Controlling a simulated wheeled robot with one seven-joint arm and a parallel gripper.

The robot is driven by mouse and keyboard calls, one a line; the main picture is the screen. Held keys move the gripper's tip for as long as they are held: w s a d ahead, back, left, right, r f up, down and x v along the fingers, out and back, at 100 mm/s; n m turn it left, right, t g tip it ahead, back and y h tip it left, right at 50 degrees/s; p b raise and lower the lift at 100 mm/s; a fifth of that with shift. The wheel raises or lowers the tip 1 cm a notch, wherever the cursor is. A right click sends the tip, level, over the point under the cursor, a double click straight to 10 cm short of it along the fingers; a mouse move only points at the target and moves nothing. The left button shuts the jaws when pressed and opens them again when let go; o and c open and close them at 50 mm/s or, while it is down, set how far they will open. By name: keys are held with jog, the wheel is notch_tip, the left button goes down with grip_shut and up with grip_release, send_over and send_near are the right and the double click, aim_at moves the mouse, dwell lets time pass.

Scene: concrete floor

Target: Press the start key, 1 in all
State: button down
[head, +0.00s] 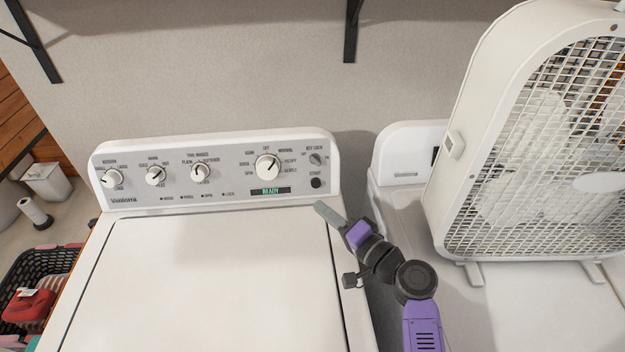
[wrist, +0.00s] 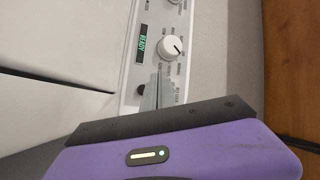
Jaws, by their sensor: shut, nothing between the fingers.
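The start key (head: 316,183) is a small round dark button under the START label, at the lower right of the washer's control panel (head: 225,178). In the wrist view a dark spot beside the fingertips looks like the start key (wrist: 140,90), partly hidden. The panel's display (head: 270,191) reads READY in green; it also shows in the wrist view (wrist: 143,46). My gripper (head: 320,210) is shut and empty, its tips just below the key in the head view. It also shows in the wrist view (wrist: 155,92). I cannot tell whether it touches the panel.
The large dial (head: 268,167) and the key lock knob (head: 316,160) sit close to the start key. Three smaller dials line the panel's left. A white box fan (head: 455,185) stands on the machine to the right. The washer lid (head: 200,280) is clear.

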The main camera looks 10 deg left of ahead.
aim_at(316, 183)
jog(key=shift+w, duration=0.1)
jog(key=w+f+b, duration=0.1)
jog(key=w, duration=0.1)
jog(key=w+a+b, duration=0.1)
jog(key=w+b, duration=0.1)
jog(key=w+f+b, duration=0.1)
jog(key=w+b, duration=0.1)
jog(key=shift+a+f, duration=0.3)
jog(key=shift+a, duration=0.1)
jog(key=shift+w+a+f+b, duration=0.15)
jog(key=shift+w+b, duration=0.45)
jog(key=shift+b, duration=0.25)
jog(key=shift+w+a, duration=0.1)
jog(key=shift+w, duration=0.2)
jog(key=shift+w+b, duration=0.2)
jog(key=shift+b, duration=0.45)
dwell(0.5)
jog(key=shift+w+a+b, duration=0.1)
jog(key=shift+w+b, duration=0.1)
jog(key=shift+b, duration=0.1)
